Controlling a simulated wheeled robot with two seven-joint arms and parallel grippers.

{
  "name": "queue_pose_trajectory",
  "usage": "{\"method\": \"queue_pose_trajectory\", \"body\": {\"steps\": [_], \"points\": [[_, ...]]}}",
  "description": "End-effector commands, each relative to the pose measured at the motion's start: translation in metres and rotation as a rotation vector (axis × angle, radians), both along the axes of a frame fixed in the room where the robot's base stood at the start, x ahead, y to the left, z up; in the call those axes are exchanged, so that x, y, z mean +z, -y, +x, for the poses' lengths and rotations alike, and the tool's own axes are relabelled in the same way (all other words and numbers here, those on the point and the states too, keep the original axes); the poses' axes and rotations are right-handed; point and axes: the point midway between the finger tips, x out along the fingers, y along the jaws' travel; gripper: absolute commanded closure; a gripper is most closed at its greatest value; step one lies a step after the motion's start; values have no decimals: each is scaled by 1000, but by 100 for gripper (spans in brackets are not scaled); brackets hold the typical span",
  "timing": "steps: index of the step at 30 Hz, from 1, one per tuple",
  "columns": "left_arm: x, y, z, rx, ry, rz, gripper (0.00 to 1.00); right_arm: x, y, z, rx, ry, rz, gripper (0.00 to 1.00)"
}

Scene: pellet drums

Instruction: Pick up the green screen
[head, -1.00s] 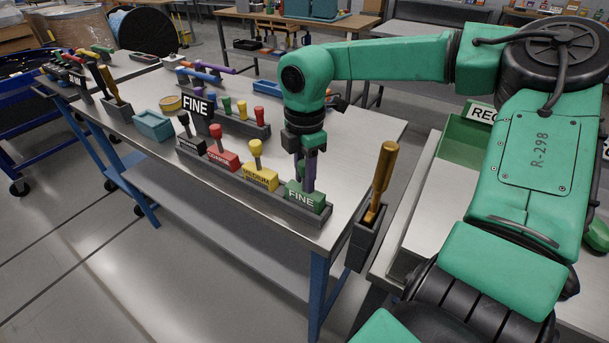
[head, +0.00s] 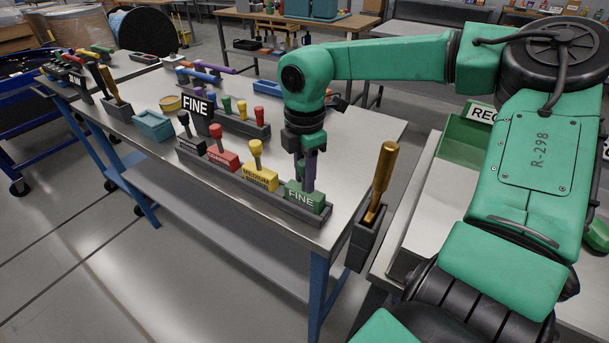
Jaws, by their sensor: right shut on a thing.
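The green screen (head: 304,196) is a green block labelled FINE, at the right end of a dark rack (head: 265,197) on the steel table. My right gripper (head: 308,178) points down and is shut on the green screen from above. Its fingers hide the upper part of the screen. The screen sits in the rack. My left gripper is not in view.
In the same rack stand a yellow screen (head: 260,180), a red screen (head: 223,160) and a black one (head: 191,144). A FINE sign (head: 196,105) stands behind. A holder with a gold-handled tool (head: 383,180) is at the table's right edge. A green bin (head: 465,137) is at right.

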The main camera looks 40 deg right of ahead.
Motion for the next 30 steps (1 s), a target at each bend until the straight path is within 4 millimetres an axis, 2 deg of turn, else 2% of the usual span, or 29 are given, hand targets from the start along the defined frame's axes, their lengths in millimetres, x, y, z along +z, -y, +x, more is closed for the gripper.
{"method": "queue_pose_trajectory", "body": {"steps": [6,8,16,19,24,27,29,30], "points": [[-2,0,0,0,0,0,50,7,0,1,0,4,-2,100],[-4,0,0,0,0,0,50,16,1,2,-1,7,-2,100],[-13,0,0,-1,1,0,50,83,0,1,-2,6,-3,100],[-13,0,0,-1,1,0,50,97,0,1,0,2,-1,100],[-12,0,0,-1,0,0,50,101,0,0,1,0,-1,100],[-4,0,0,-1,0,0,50,112,0,0,0,1,-1,100],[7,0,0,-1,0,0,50,129,0,1,-1,3,-1,100],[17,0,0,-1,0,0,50,144,0,1,-1,3,-1,100]]}}
